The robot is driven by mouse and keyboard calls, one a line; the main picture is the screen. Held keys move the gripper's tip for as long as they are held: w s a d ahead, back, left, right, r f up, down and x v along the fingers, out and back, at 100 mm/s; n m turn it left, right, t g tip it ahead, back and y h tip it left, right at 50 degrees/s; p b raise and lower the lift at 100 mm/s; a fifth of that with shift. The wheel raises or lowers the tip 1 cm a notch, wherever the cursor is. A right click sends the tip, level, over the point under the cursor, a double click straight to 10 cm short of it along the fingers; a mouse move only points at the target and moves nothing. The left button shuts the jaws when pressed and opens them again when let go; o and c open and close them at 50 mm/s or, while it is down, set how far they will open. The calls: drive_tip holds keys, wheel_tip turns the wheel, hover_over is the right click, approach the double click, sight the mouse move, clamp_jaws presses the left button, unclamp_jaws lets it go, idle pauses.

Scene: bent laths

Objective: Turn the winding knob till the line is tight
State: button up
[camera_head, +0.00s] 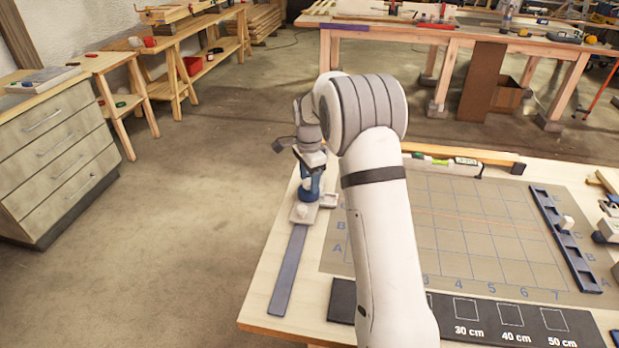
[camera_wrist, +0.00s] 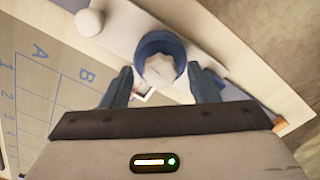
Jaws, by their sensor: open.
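In the wrist view, a pale lobed knob (camera_wrist: 160,70) sits inside a blue round collar (camera_wrist: 161,41). My gripper (camera_wrist: 160,82) is open, with one dark finger on each side of the knob and a visible gap to it. In the head view, my gripper (camera_head: 311,160) points down over the blue body (camera_head: 312,187) at the left edge of the table. My wrist and fingers partly hide the knob there. A thin orange line (camera_head: 480,222) crosses the gridded mat (camera_head: 470,250); its left end is hidden behind my arm. I cannot tell its tension.
A grey strip (camera_head: 290,270) lies on the table (camera_head: 262,300) in front of the blue body. A white round peg (camera_wrist: 89,22) stands nearby. A dark slotted rail (camera_head: 566,238) and a black board with marked lengths (camera_head: 510,322) lie right of my arm.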

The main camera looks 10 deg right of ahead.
sight(309, 183)
drive_tip(key=shift+r, duration=3.9)
drive_tip(key=shift+r, duration=0.1)
drive_tip(key=shift+s+r, duration=0.25)
drive_tip(key=shift+s, duration=0.1)
drive_tip(key=s+r+n+t, duration=0.1)
drive_tip(key=s+r+n, duration=0.35)
drive_tip(key=s, duration=0.75)
drive_tip(key=s+r+n+t, duration=0.1)
drive_tip(key=s+r+n, duration=0.35)
drive_tip(key=s, duration=0.85)
drive_tip(key=s+f+n, duration=0.5)
drive_tip(key=s, duration=0.6)
drive_tip(key=shift+d+f+n+t, duration=0.15)
drive_tip(key=shift+f+n+t, duration=0.15)
drive_tip(key=shift+n, duration=0.1)
